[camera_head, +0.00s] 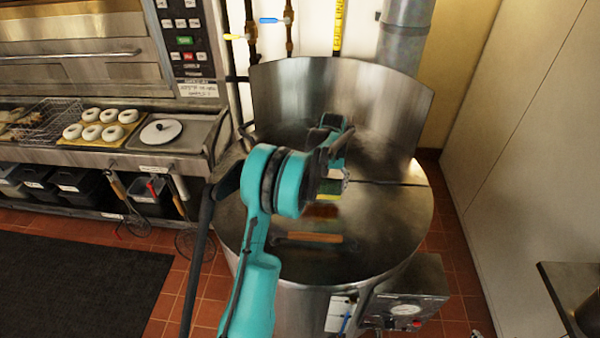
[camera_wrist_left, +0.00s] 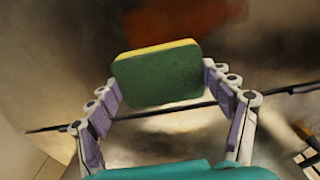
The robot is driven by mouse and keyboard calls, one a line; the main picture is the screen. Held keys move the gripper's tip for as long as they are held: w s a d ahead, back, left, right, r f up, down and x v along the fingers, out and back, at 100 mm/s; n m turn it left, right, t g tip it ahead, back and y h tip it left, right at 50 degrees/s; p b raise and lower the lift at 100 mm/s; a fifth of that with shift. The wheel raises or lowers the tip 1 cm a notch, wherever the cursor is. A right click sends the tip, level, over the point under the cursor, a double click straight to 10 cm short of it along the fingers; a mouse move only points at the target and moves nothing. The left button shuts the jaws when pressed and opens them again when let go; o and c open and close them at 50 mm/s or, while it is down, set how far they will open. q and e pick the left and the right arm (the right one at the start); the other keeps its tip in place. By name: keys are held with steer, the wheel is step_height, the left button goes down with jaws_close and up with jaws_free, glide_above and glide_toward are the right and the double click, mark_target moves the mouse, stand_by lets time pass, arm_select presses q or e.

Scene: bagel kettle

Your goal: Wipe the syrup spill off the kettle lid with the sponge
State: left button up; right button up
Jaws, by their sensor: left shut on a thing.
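The kettle lid (camera_head: 385,235) is a round steel plate, shut over the kettle, with a wooden handle (camera_head: 315,238) near its front. An orange-brown syrup spill (camera_head: 322,211) lies on the lid behind the handle; it also shows as a reddish-brown patch at the top of the left wrist view (camera_wrist_left: 185,18). My left gripper (camera_head: 334,178) is over the lid, just behind the spill. It is shut on the sponge (camera_wrist_left: 158,76), which is green with a yellow layer, held between the two fingertips. Whether the sponge touches the lid cannot be told. My right gripper is not in view.
A curved steel backsplash (camera_head: 340,95) rises behind the lid. A counter at left holds a board of bagels (camera_head: 100,127) and a small round lid (camera_head: 160,132). A gauge box (camera_head: 405,310) sits at the kettle's front right. A dark mat (camera_head: 80,285) covers the floor at left.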

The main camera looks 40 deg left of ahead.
arm_select(q)
steer(key=shift+w+r+p, duration=0.1)
steer(key=shift+r+p, duration=0.35)
steer(key=shift+r, duration=0.45)
steer(key=shift+r+p, duration=0.4)
steer(key=shift+r, duration=0.4)
